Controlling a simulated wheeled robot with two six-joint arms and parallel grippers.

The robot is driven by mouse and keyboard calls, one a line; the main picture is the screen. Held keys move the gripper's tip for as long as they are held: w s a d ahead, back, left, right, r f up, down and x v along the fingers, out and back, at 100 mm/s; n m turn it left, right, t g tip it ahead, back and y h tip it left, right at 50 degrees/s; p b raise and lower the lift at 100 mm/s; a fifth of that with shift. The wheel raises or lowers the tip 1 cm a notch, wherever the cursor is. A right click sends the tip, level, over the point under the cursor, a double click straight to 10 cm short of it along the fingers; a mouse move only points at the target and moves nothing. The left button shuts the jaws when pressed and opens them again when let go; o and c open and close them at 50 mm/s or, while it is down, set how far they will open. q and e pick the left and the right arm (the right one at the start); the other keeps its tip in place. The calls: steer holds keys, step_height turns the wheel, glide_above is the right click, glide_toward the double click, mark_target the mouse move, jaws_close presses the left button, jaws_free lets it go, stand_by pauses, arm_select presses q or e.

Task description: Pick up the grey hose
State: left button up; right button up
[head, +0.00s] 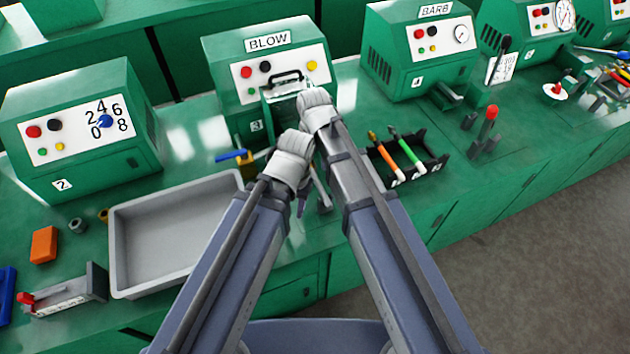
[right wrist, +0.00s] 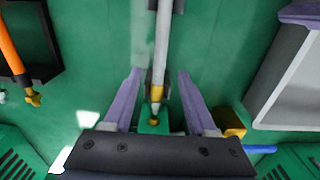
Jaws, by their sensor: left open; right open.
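The grey hose (right wrist: 160,50) shows in the right wrist view as a pale tube running down from the top edge to a brass fitting. My right gripper (right wrist: 158,76) is open, with one purple finger on each side of the hose and gaps between. In the head view the right gripper (head: 315,108) is in front of the BLOW machine, its fingers hidden. The hose is mostly hidden there by my arms. My left gripper (head: 298,185) is open, just below and left of the right one.
The BLOW machine (head: 220,55) stands behind the grippers. A black rack (head: 437,164) to the right holds an orange hose (head: 386,158) and a green hose (head: 410,152). A grey tray (head: 170,235) lies to the left. A yellow valve with a blue handle (head: 232,156) is nearby.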

mark_target(315, 177)
arm_select(q)
step_height(315, 177, down, 4)
steer(key=b, duration=0.2)
steer(key=shift+r+b, duration=0.2)
steer(key=shift+b, duration=0.15)
arm_select(e)
step_height(315, 177, down, 4)
steer(key=shift+s+d+r, duration=0.1)
steer(key=shift+d+r, duration=0.05)
steer(key=shift+r, duration=0.05)
arm_select(q)
steer(key=shift+r, duration=0.1)
arm_select(e)
steer(key=shift+r, duration=0.1)
jaws_close()
